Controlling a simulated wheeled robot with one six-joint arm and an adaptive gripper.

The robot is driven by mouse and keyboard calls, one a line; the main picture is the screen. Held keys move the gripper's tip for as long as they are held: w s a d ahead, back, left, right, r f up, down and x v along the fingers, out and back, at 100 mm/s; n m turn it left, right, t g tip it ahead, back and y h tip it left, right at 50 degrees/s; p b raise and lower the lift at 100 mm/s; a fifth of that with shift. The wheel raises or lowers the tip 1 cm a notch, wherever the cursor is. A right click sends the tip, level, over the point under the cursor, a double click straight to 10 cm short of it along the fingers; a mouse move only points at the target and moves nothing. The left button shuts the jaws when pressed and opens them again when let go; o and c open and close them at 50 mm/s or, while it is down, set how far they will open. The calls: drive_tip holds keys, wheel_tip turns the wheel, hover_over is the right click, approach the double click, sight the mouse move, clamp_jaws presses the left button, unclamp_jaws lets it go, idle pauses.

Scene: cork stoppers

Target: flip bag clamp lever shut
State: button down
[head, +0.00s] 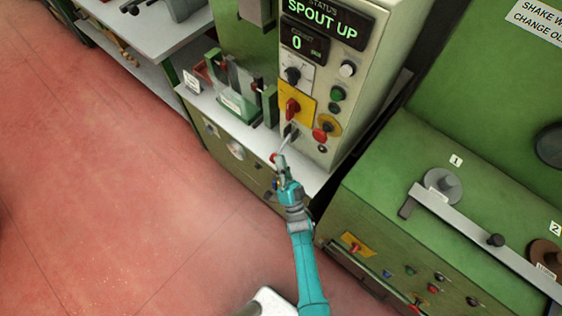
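A pale lever-like rod (285,143) slants down from a dark fitting (291,131) on the lower left of the control panel. A small red tip (273,157) shows at its lower end. I cannot tell for sure whether this is the bag clamp lever. My gripper (281,168), on the teal arm, is just below the rod and overlaps its lower end in the head view. The fingers are too small to tell whether they are open or shut, or whether they touch it.
The control panel (362,60) reads "SPOUT UP" and "0" and carries a red knob (292,108) on yellow and several buttons. A green fixture (236,100) stands left on the pale ledge (198,103). A green machine (385,190) is right. Red floor (100,190) is clear.

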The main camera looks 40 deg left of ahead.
drive_tip(key=shift+f, duration=0.15)
drive_tip(key=v, duration=1.2)
idle(0.5)
